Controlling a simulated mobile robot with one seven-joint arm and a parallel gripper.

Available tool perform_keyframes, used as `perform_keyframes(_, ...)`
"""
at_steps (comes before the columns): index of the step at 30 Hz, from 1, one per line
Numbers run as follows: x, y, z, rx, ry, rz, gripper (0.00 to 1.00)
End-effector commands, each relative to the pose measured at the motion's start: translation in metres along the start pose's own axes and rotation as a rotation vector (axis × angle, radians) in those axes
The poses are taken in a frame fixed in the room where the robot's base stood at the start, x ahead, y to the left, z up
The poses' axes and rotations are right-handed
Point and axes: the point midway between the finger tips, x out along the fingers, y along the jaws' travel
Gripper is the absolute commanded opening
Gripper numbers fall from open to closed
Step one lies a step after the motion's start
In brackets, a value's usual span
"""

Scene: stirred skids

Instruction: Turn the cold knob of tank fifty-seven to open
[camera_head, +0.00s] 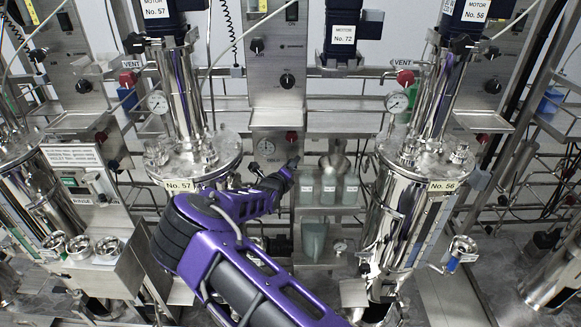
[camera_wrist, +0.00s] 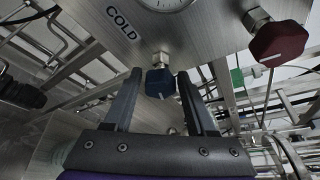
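The cold knob (camera_wrist: 160,84) is dark blue with a pale line on its face. It sits on a steel panel near a COLD label (camera_wrist: 122,22). My gripper (camera_wrist: 158,76) is open, with one finger on each side of the knob in the wrist view; I cannot tell whether either touches it. In the head view my gripper (camera_head: 289,171) is up by the panel right of tank fifty-seven (camera_head: 195,160), which carries a No. 57 label (camera_head: 179,185). The blue knob is not discernible there, around my gripper.
A dark red knob (camera_wrist: 280,43) is right of the blue one, and a gauge (camera_wrist: 165,3) is above. Tank fifty-six (camera_head: 400,215) stands to the right. Pipes and rails run behind.

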Motion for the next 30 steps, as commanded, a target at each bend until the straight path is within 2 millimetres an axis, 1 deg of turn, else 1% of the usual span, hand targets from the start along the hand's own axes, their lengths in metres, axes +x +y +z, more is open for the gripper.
perform_keyframes(1,-0.0001,0.0,0.0001,0.0,0.0,0.0,0.46)
perform_keyframes(5,-0.0002,0.0,0.0001,0.0,0.0,0.0,0.23)
perform_keyframes(6,-0.0002,0.0,0.0001,0.0,0.0,0.0,0.15)
perform_keyframes(9,-0.0003,0.0,0.0001,0.0,0.0,0.0,0.0)
perform_keyframes(15,-0.0003,0.0002,0.0,-0.004,0.0,-0.002,0.0)
perform_keyframes(20,-0.0004,0.0009,0.0,-0.04,-0.001,-0.017,0.0)
perform_keyframes(26,-0.0004,0.0025,-0.0005,-0.147,-0.001,-0.06,0.0)
perform_keyframes(30,-0.0003,0.003,-0.0006,-0.248,-0.001,-0.103,0.0)
